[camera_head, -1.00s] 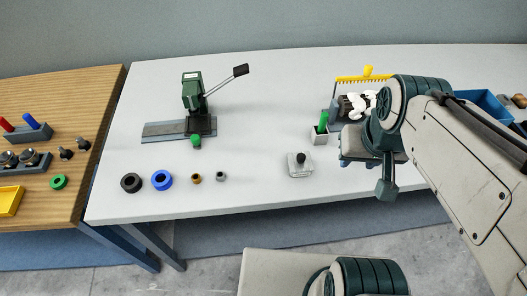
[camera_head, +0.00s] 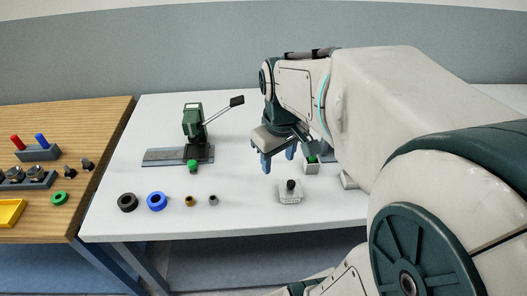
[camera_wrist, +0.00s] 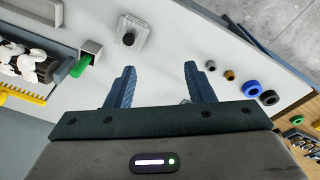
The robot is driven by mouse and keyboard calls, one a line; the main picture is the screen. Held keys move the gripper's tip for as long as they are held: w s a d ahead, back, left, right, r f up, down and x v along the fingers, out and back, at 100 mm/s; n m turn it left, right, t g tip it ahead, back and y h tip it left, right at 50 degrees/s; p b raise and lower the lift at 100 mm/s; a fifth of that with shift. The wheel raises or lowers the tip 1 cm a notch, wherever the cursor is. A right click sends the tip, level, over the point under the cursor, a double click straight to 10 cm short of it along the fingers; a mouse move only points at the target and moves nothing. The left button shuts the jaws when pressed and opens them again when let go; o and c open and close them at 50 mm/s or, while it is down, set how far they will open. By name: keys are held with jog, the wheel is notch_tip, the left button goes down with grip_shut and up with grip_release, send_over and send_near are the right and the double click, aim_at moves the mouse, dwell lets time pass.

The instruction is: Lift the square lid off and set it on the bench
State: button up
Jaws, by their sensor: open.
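The square lid (camera_head: 290,194) is pale grey with a black knob and sits near the front edge of the white bench (camera_head: 240,222). What lies under it is hard to make out. In the wrist view the lid (camera_wrist: 138,30) shows at the top, left of centre, beyond the fingertips. My gripper (camera_head: 278,159) hangs above the bench, behind and slightly left of the lid, apart from it. Its blue fingers (camera_wrist: 159,70) are spread and empty.
A green press (camera_head: 194,122) with a lever stands left of my gripper. Black, blue, brown and grey rings (camera_head: 157,201) lie along the front left. A small open box (camera_head: 312,168) with a green item is just behind the lid. My arm hides the bench's right side.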

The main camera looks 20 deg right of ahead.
jog(key=w+d+f+n+g+b, duration=0.1)
jog(key=w+d+f+n+g, duration=0.15)
jog(key=w+d, duration=0.4)
send_over(291, 182)
jog(key=shift+t, duration=0.45)
notch_tip(291, 182, down, 9)
jog(key=shift+a, duration=0.1)
jog(key=shift+s+f+p, duration=0.1)
jog(key=shift+f+p, duration=0.35)
jog(key=shift+f, duration=2.25)
grip_shut()
